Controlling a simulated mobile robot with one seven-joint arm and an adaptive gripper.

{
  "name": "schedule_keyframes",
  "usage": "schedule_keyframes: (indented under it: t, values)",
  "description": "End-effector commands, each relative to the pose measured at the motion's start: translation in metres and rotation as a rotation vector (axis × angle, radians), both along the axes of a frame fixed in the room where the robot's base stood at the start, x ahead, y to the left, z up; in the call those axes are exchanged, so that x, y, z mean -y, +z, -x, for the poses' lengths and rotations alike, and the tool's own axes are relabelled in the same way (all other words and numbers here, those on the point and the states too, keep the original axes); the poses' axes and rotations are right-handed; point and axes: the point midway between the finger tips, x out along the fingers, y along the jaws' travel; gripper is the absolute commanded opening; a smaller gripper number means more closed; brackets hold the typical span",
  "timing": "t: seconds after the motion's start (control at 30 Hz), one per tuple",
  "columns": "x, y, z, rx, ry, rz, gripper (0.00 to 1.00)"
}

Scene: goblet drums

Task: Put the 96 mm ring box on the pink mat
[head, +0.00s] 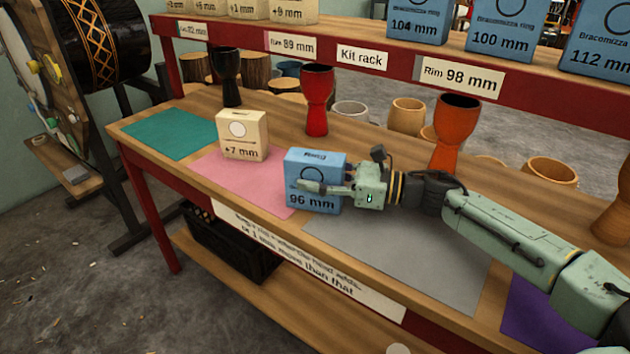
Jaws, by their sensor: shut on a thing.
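The blue 96 mm ring box (312,169) is upright, its label facing the front of the bench. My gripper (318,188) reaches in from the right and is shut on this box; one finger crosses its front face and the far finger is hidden. The box overlaps the right edge of the pink mat (228,180) and the left side of the grey mat in the picture. I cannot tell whether its base touches the surface. A cream "+7 mm" box (242,136) stands on the back part of the pink mat.
A teal mat (165,134) lies left, a grey mat (400,250) under my arm, a purple mat (540,320) at right. Black, red (317,100) and orange (455,130) goblet drums stand along the back. A shelf above holds several boxes. The pink mat's front is clear.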

Motion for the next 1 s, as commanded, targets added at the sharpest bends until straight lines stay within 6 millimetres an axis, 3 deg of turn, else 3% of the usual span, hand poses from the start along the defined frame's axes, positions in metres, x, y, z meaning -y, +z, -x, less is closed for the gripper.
schedule_keyframes:
  t: [0.23,0.53,0.77,1.0]
  values:
    - [0.000,0.000,0.000,0.000,0.000,-0.001,0.02]
    - [0.000,0.006,0.000,0.001,0.000,-0.001,0.02]
    - [0.000,0.033,0.000,0.004,0.001,-0.001,0.02]
    - [0.017,0.038,0.049,0.002,-0.003,-0.004,0.02]
